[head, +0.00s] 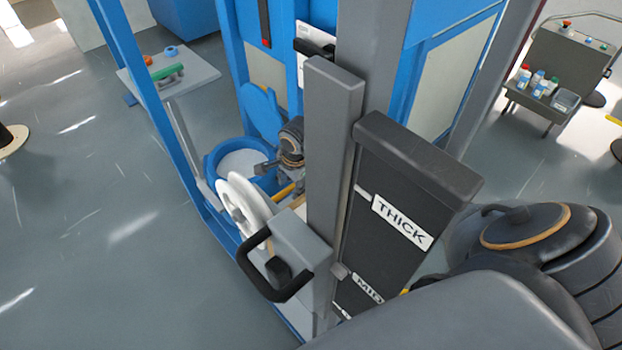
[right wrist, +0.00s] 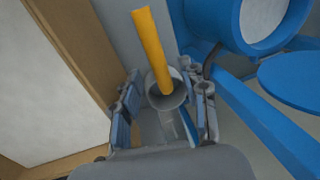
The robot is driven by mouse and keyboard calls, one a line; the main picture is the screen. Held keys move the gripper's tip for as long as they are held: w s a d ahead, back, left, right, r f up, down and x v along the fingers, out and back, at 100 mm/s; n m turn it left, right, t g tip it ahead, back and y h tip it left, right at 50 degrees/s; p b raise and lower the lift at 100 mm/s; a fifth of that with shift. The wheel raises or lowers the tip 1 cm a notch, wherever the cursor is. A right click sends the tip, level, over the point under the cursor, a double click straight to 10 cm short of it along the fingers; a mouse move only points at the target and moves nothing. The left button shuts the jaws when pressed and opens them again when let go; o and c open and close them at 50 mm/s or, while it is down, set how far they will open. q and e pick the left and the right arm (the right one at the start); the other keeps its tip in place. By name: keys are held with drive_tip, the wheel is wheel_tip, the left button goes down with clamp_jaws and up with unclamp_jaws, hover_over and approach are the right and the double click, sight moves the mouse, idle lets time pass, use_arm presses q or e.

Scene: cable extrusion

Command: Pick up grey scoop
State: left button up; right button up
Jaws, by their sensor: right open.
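In the right wrist view, a grey round cup-like piece, which looks like the grey scoop (right wrist: 167,98), sits between the fingers of my right gripper (right wrist: 165,103). A yellow rod (right wrist: 150,45) runs from its mouth toward the top of the picture. The fingers stand apart on either side of the grey piece, and I see no clear grip on it. The lower part of the piece is hidden by the gripper body. In the head view, my right gripper (head: 266,168) is small, behind the grey post, beside a yellow rod (head: 285,190). My left gripper is not in view.
A blue round bin (head: 212,165) stands just left of my right gripper. A white spool (head: 240,205), a grey post (head: 330,130) and a black panel labelled THICK (head: 375,240) stand in front. In the wrist view, a brown-edged box (right wrist: 85,60) lies left.

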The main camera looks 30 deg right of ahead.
drive_tip(key=shift+w+f, duration=0.2)
drive_tip(key=shift+f, duration=0.5)
drive_tip(key=shift+w+f, duration=0.15)
drive_tip(key=shift+f, duration=0.55)
clamp_jaws()
drive_tip(key=shift+r, duration=0.1)
